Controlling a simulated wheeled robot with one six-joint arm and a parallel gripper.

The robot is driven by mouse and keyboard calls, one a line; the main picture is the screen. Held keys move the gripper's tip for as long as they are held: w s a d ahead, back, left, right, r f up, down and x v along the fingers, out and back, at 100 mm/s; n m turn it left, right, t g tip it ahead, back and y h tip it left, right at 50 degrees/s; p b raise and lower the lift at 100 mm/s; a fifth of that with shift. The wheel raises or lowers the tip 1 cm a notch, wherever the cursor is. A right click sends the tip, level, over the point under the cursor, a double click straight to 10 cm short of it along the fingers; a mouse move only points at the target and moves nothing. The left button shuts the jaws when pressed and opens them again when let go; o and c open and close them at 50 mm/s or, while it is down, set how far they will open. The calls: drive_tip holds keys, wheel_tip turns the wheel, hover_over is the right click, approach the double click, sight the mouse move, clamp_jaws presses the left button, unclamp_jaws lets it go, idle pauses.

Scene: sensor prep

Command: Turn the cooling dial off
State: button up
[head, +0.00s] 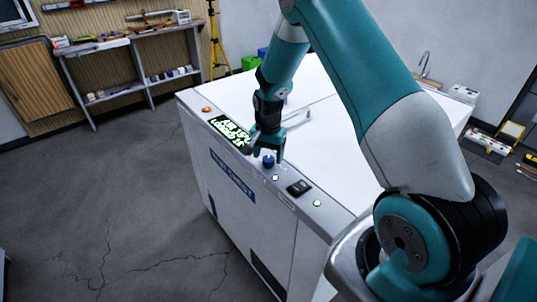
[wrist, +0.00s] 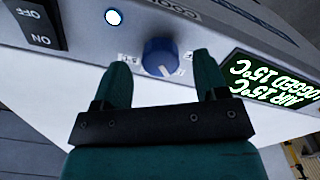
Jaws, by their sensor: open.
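The blue cooling dial (head: 268,161) sits on the sloped front panel of the white machine. In the wrist view the dial (wrist: 161,52) shows upside down, with a white pointer line toward the lower edge of the picture and small marks at its sides. My gripper (wrist: 162,62) is open, with one finger to each side of the dial in this view and nothing held. Whether the fingers touch the dial cannot be told. In the head view my gripper (head: 267,146) is right at the dial, partly behind my wrist.
A green-lit display (head: 230,130) reading air and logged 15°C is beside the dial. On the other side are a white light (wrist: 114,17), a black ON/OFF rocker switch (head: 299,187) and a green light (head: 317,203). An orange button (head: 206,109) is at the panel's far end.

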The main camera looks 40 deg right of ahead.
drive_tip(key=shift+f, duration=0.8)
drive_tip(key=c, duration=0.9)
drive_tip(key=shift+c, duration=0.2)
drive_tip(key=shift+n, duration=0.3)
drive_tip(key=n+b, duration=0.1)
drive_tip(key=n, duration=0.2)
drive_tip(key=shift+n+b, duration=0.3)
drive_tip(key=shift+n, duration=0.1)
drive_tip(key=shift+d+n+b, duration=0.1)
drive_tip(key=shift+n+b, duration=0.4)
drive_tip(key=shift+n, duration=1.7)
